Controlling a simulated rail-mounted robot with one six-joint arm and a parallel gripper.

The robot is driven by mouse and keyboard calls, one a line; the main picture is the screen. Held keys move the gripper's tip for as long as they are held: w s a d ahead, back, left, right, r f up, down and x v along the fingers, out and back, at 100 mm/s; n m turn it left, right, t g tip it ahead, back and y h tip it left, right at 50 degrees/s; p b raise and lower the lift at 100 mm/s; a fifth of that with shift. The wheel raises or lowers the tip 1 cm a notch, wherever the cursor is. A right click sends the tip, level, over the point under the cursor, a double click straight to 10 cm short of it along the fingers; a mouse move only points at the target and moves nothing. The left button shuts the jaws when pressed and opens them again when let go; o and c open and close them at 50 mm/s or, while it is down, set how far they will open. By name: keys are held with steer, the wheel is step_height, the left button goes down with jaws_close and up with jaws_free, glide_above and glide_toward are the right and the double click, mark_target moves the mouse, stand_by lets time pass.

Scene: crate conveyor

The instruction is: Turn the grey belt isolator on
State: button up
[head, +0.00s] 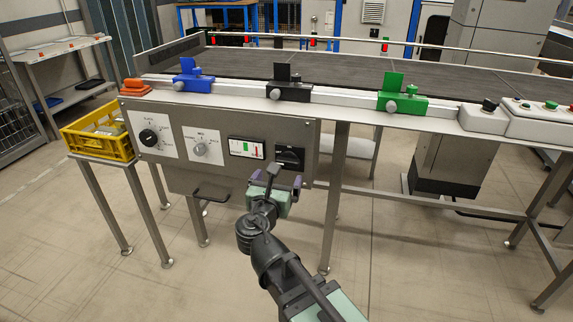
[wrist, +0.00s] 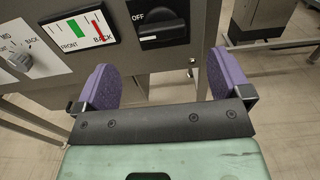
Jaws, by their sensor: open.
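The belt isolator (head: 290,157) is a dark rotary switch at the right end of the grey control panel (head: 222,133). In the wrist view its dark grey handle (wrist: 162,30) lies about horizontal, and the plate reads OFF at its upper left. My gripper (head: 277,176) is just in front of and below the isolator. In the wrist view my gripper (wrist: 160,65) is open and empty, with its two purple fingers wide apart below the switch. The fingers appear clear of the handle.
Left of the isolator are a FRONT/BACK gauge (head: 247,148), a grey selector knob (head: 200,149) and a black dial (head: 148,137). A bar handle (head: 211,195) sticks out below the panel. Blue (head: 193,80), black (head: 289,87) and green (head: 402,98) blocks sit on the rail above.

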mark_target(287, 163)
steer(key=x, duration=0.8)
steer(key=shift+w+d, duration=0.1)
steer(key=shift+w, duration=0.1)
steer(key=c, duration=0.9)
